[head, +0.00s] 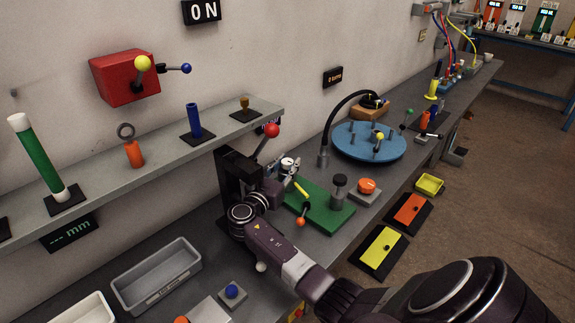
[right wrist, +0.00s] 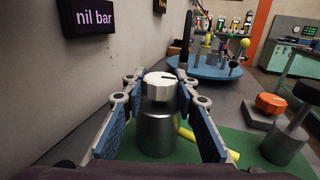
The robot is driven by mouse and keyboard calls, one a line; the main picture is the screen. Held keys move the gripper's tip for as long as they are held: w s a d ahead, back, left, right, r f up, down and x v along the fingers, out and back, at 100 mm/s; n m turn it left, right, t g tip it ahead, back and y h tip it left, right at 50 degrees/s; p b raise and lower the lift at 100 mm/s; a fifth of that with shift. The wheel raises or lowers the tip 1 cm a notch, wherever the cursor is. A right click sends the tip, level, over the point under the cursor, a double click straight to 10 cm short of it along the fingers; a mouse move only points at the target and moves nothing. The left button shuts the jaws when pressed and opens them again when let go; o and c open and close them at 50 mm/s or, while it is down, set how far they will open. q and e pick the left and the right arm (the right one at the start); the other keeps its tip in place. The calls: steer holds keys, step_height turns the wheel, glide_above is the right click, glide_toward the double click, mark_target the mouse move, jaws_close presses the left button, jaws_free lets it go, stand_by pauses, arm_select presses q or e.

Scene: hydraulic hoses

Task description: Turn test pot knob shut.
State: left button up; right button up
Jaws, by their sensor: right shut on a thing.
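The test pot (right wrist: 157,135) is a silver cylinder standing on a green board (right wrist: 238,150) in the right wrist view. On top is its white knob (right wrist: 160,86) with a dark pointer mark. My right gripper (right wrist: 157,78) is shut on the knob, with one finger on each side. In the head view the right gripper (head: 282,176) is at the white knob (head: 288,162), and my arm hides most of the pot. My left gripper is in neither view.
A red-ball lever (head: 271,130) stands just behind my right gripper. A yellow handle (head: 301,189), a dark knob post (head: 339,187) and an orange button (head: 367,185) are to the right. A blue turntable (head: 348,142) is beyond. A sign (right wrist: 88,18) reads "nil bar".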

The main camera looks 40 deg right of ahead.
steer(key=shift+r, duration=0.1)
steer(key=o, duration=1.2)
